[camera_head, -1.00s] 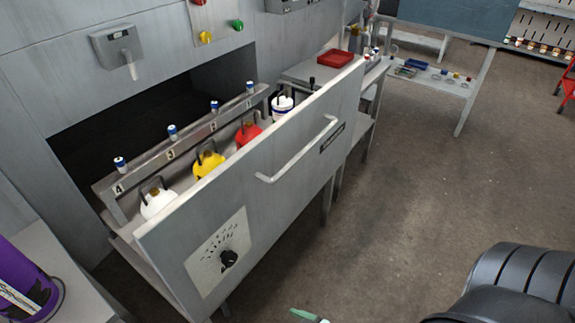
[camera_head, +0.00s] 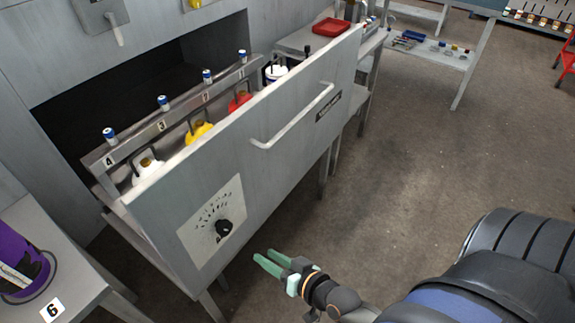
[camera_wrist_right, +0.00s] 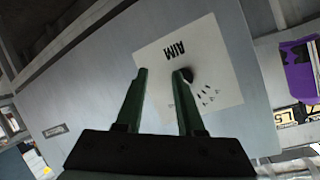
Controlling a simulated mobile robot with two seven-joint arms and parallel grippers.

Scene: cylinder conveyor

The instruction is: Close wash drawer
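The wash drawer (camera_head: 262,190) is pulled out from the grey cabinet, with a long bar handle (camera_head: 296,120) and a black dial (camera_head: 223,227) on a white panel on its front. Several vessels stand inside, including a white one (camera_head: 147,166), a yellow one (camera_head: 199,131) and a red one (camera_head: 239,101). My right gripper (camera_head: 263,259) is in front of the drawer's lower front. In the right wrist view its green fingers (camera_wrist_right: 160,75) are apart, empty, and face the dial panel (camera_wrist_right: 215,60). My left gripper is not in view.
A side table with a purple container (camera_head: 22,262) stands at the lower left, near the drawer. A red tray (camera_head: 331,26) sits on a bench behind the drawer. The floor (camera_head: 440,150) to the right is clear.

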